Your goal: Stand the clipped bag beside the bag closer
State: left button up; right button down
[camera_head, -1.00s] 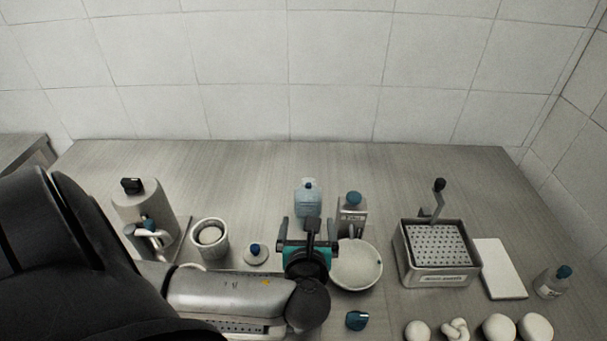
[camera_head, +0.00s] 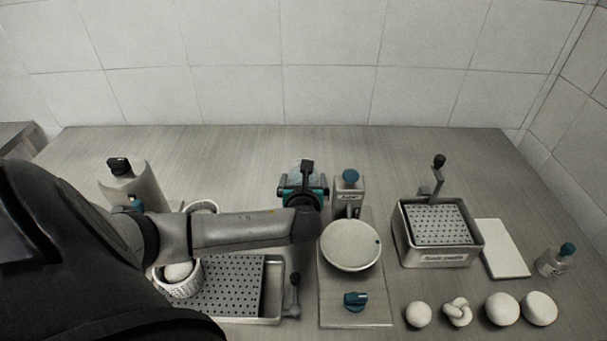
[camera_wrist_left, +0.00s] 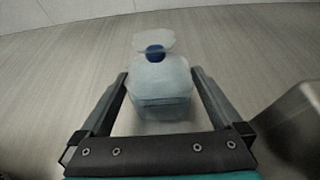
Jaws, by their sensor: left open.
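The clipped bag (camera_wrist_left: 162,85) is pale blue, translucent and upright, with a dark blue clip at its neck and a flared top. In the head view only a little of the bag (camera_head: 297,169) shows behind my left gripper (camera_head: 304,182). In the left wrist view the open fingers of my left gripper (camera_wrist_left: 160,76) lie to either side of the bag, with a gap on each side. A grey upright device with a blue knob (camera_head: 349,187) stands just right of the gripper. It may be the bag closer; its label is too small to read. My right gripper is not in view.
A round white pan (camera_head: 350,246) and a blue dial (camera_head: 355,301) are in front of the device. A perforated basket (camera_head: 440,256) with a lever and a white board (camera_head: 502,249) are to the right. Several white lumps line the front right. The back counter is clear.

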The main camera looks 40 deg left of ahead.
pick_arm(q)
jog(key=c, duration=1.3)
